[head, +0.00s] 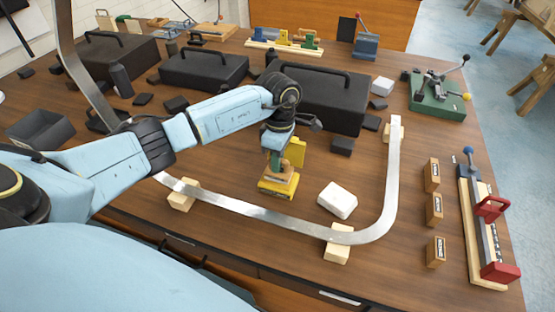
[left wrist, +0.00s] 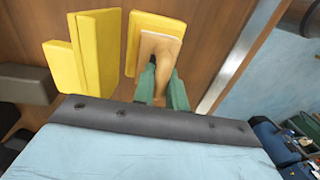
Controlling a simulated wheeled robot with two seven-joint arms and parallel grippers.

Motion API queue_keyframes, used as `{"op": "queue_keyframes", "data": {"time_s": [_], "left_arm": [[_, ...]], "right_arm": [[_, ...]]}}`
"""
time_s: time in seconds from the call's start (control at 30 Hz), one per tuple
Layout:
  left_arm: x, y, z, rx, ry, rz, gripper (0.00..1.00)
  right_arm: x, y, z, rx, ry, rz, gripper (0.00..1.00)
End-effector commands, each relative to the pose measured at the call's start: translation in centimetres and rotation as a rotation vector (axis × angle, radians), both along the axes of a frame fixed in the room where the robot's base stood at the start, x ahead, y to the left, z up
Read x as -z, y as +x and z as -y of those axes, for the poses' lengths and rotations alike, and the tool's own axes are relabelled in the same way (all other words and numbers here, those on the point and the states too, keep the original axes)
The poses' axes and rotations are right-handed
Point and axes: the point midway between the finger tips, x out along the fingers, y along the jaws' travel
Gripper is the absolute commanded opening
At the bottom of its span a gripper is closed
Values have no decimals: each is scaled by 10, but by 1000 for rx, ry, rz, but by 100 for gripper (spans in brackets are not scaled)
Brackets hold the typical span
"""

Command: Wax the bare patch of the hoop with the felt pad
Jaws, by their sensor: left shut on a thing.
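The hoop (head: 285,219) is a shiny bent metal strip lying in a wide curve on wooden blocks; I cannot make out the bare patch's limits. My left gripper (head: 276,158) is shut on the wooden grip of the felt pad (head: 278,172), inside the hoop's curve and apart from the strip. The left wrist view shows its green fingers (left wrist: 163,80) on the wooden grip (left wrist: 158,50). A yellow tin (head: 279,187) with a raised lid (head: 296,150) is around or under the pad; I cannot tell whether the pad touches it. The felt underside is hidden. My right gripper is not in view.
A white block (head: 337,200) lies right of the tin, near the hoop. Wooden supports (head: 183,194) (head: 338,246) hold the strip up. Black cases (head: 318,98) stand behind. Small wooden blocks (head: 434,209) and a red-handled clamp (head: 490,235) stand at right.

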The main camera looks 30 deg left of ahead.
Motion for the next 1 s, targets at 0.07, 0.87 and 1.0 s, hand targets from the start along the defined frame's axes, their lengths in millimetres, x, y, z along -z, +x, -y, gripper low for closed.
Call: {"op": "queue_keyframes", "data": {"time_s": [0.07, 0.87, 1.0], "left_arm": [[1, 0, 0, 0, 0, 0, 0], [9, 0, 0, 0, 0, 0, 0], [9, 0, 0, 0, 0, 0, 0]], "right_arm": [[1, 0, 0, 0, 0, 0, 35], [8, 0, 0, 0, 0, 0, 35], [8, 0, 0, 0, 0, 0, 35]]}}
